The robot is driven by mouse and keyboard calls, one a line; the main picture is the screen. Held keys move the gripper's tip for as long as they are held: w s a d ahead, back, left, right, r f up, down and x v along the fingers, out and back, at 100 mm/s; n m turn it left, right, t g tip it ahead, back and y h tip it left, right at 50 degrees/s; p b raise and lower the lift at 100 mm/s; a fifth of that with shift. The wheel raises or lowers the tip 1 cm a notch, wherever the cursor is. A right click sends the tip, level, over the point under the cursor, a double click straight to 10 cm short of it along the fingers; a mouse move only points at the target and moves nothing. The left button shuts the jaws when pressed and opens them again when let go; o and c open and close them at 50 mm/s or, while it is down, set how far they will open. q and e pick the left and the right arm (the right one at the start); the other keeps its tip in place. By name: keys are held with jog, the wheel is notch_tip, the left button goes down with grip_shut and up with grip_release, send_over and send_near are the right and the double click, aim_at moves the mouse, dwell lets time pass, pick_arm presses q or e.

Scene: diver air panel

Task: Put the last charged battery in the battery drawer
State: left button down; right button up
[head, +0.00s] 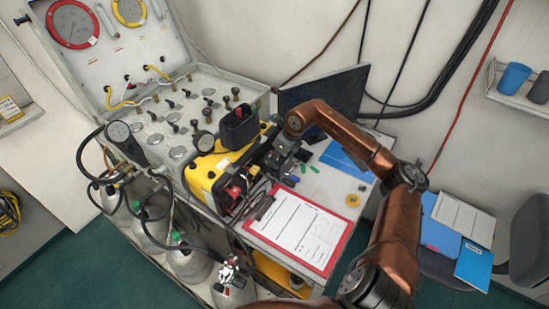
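The yellow case (203,174) stands on the bench beside the gauge panel, with a dark block (238,127) on top and a small red part (233,191) on its front. My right gripper (277,161) is at the right side of the case, small and dark against it. I cannot tell whether its fingers are open or shut, or hold anything. Small green (314,169) and blue (294,179) pieces lie near it; I cannot tell whether any is a battery. I cannot make out the battery drawer. My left gripper is not in view.
A red clipboard (338,249) with paper lies at the front of the bench, beside a yellow roll (352,200). A dark screen (325,97) stands behind. Gas cylinders (188,265) with hoses stand front left. Blue folders (474,265) lie at right.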

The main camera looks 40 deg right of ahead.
jog(key=o, duration=0.4)
jog(key=shift+o, duration=0.2)
jog(key=shift+r, duration=0.15)
jog(key=shift+r+p, duration=0.3)
jog(key=v, duration=1.2)
jog(key=shift+r, duration=0.2)
